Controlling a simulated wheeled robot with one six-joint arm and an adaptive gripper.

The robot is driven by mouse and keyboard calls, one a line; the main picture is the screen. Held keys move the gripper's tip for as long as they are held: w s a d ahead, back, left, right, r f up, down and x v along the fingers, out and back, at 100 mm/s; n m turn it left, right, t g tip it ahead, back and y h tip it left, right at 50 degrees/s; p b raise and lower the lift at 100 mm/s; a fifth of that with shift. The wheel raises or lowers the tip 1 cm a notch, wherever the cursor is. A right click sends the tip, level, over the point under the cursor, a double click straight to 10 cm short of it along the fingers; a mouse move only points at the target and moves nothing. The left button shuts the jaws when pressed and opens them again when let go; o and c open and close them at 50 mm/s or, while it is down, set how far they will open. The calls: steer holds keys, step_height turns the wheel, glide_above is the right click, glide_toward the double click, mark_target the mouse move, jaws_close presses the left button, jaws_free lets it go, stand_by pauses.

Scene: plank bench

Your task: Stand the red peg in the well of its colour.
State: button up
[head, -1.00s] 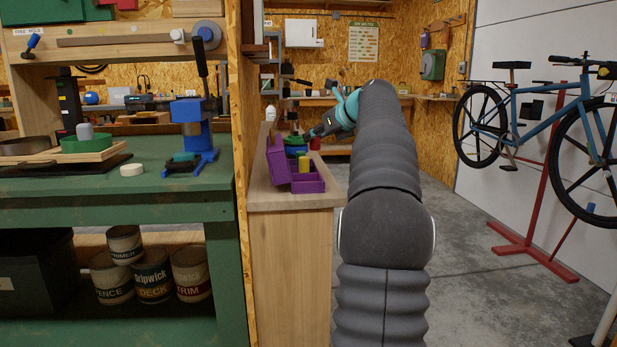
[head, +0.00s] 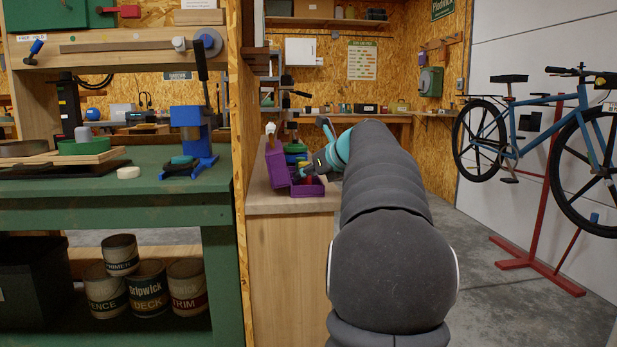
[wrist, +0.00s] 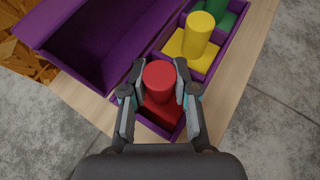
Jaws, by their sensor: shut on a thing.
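My gripper (wrist: 160,79) is shut on the red peg (wrist: 160,72), one finger on each side. The peg looks about upright. Below it in the wrist view is the red well (wrist: 160,112), the near compartment of a purple box (wrist: 237,52). Whether the peg's foot touches the well floor is hidden. A yellow peg (wrist: 201,32) stands in the yellow well beyond it, and a green peg (wrist: 225,5) is partly seen in the far green well. In the head view my gripper (head: 311,172) is low over the purple box (head: 308,190), small and partly hidden.
The box's raised purple lid (wrist: 85,42) stands close on the left of my gripper. The box sits on a wooden bench top (head: 280,202) with its edge close by. A green workbench (head: 120,200) is at left, and a bicycle (head: 545,125) hangs at right.

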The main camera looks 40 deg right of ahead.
steer(key=shift+f, duration=0.1)
steer(key=o, duration=0.6)
steer(key=shift+o, duration=0.2)
steer(key=shift+r, duration=0.2)
steer(key=p+v, duration=0.1)
steer(key=v, duration=1.1)
steer(key=shift+f, duration=0.1)
